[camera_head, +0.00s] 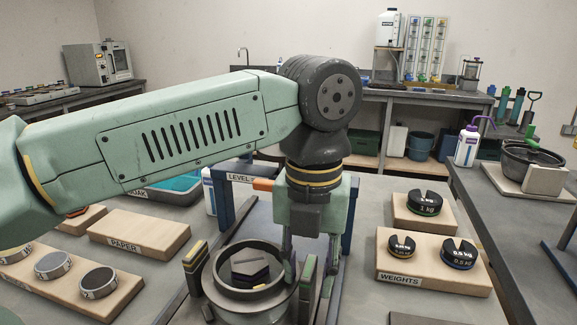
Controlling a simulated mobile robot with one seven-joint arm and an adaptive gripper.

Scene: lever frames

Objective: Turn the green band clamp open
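A grey round pot (216,285) stands at the front centre, with a dark stepped block (251,268) inside. The green band clamp (307,278) is a dark upright piece with a green edge at the pot's right side. A similar clamp with a yellow band (194,264) stands at its left side. My gripper (312,258) points down at the pot's right rim. Its two fingers are apart, one on each side of the green clamp's top in the picture. I cannot tell whether either finger touches it.
A blue frame (221,200) with a label stands behind the pot, close to my gripper. Boards with weights (432,275) lie to the right. A board labelled paper (138,235) and a board with round pieces (75,280) lie to the left.

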